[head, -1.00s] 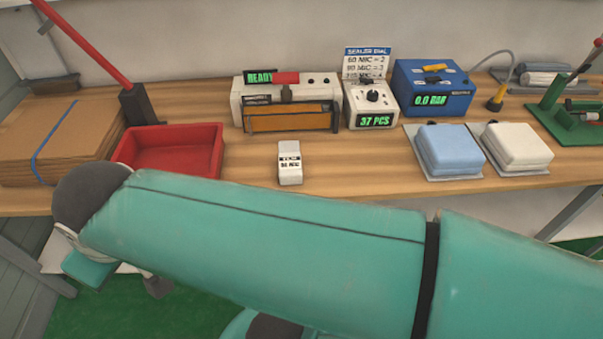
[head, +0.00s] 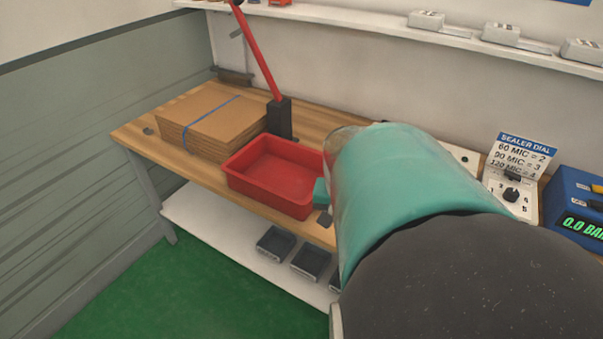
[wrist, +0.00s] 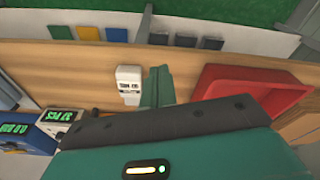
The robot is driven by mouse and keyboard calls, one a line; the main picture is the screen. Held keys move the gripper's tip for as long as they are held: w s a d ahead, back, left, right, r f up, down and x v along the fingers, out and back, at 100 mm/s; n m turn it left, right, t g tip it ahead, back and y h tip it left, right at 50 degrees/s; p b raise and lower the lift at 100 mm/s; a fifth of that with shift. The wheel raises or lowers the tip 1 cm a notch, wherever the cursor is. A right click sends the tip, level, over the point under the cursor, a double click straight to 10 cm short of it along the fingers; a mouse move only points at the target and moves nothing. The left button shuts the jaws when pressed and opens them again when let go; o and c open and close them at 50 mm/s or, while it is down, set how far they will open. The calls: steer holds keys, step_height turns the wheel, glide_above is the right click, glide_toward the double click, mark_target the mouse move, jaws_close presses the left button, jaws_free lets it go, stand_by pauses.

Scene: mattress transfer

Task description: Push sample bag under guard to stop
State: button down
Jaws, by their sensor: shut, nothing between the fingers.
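The sample bag, a small white packet with a dark printed label (wrist: 129,84), lies on the wooden bench in the wrist view. In the head view it is hidden behind my arm. My gripper (wrist: 157,86) is shut and empty, with its teal fingers close together just right of the bag in the wrist view. I cannot tell whether they touch it. In the head view, part of my gripper (head: 321,193) shows beside the red tray. The guard and most of the sealer are hidden by my arm; only a pale upper corner of the sealer (head: 462,157) shows.
The red tray (head: 238,175) stands left of my gripper in the head view, very near it. Stacked cardboard (head: 205,118) and a red-handled lever (head: 262,55) stand farther left. The dial box (head: 505,205) and blue gauge box (head: 574,190) are at right.

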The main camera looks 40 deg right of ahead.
steer(key=s+d+f+m+g+y, duration=0.1)
steer(key=s+d+f+m, duration=0.25)
steer(key=d, duration=0.35)
steer(key=d+f, duration=0.1)
steer(key=f, duration=0.3)
steer(key=d+f, duration=0.1)
steer(key=f, duration=0.2)
steer(key=d+f, duration=0.1)
steer(key=f, duration=0.3)
steer(key=shift+w+d+f, duration=0.25)
steer(key=shift+d+f, duration=0.1)
steer(key=shift+w+d, duration=0.2)
steer(key=shift+d, duration=0.25)
steer(key=w+d, duration=0.1)
steer(key=d, duration=0.3)
steer(key=w+d, duration=0.2)
steer(key=d, duration=0.2)
steer(key=w+d, duration=0.2)
steer(key=d, duration=0.2)
steer(key=shift+w+d, duration=0.2)
steer(key=shift+d, duration=0.15)
steer(key=shift+d+r, duration=0.1)
steer(key=shift+d, duration=0.1)
steer(key=shift+d, duration=0.1)
